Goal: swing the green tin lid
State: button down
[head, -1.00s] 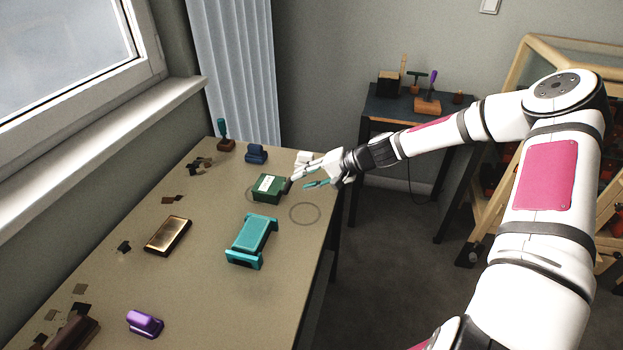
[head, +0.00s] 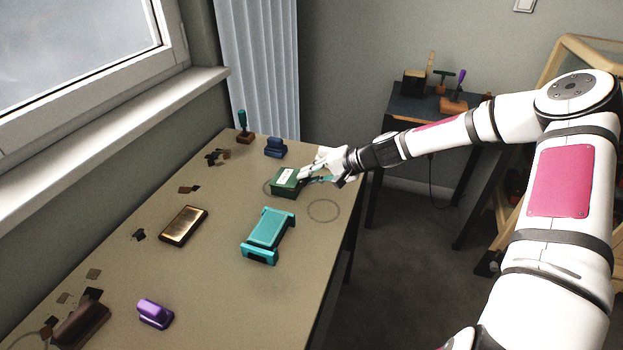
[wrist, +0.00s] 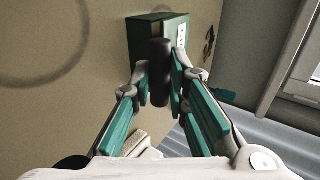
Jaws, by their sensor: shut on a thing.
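The green tin (head: 284,188) stands near the far right part of the table, with a pale label on its lid (head: 285,175). The lid looks closed down on the tin. In the wrist view the tin (wrist: 143,42) is at the top centre, and a dark rounded handle (wrist: 160,60) stands out from it towards me. My gripper (head: 305,180) is at the tin's right side. Its teal fingers (wrist: 160,82) are shut on the dark handle, one on each side. In the head view my fingers hide the handle.
A teal stand-like block (head: 268,236) lies in front of the tin, and a blue stamp (head: 275,147) stands behind it. A bronze-topped pad (head: 184,227) and a purple stamp (head: 154,313) are further left. Bare table (head: 215,285) lies between them.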

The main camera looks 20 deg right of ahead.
jog(key=shift+a+r, duration=0.15)
jog(key=shift+r, duration=0.45)
jog(key=shift+w+a+r+p, duration=0.25)
jog(key=shift+r+p, duration=0.1)
jog(key=shift+r, duration=0.25)
jog(key=shift+w+a+r+p, duration=0.1)
jog(key=shift+a+r+p, duration=0.2)
jog(key=shift+r, duration=0.3)
jog(key=shift+w+a+r, duration=0.25)
jog(key=shift+a+r, duration=0.05)
jog(key=shift+r, duration=0.2)
jog(key=shift+w+a+r, duration=0.25)
jog(key=shift+a+r, duration=0.05)
jog(key=shift+r, duration=0.15)
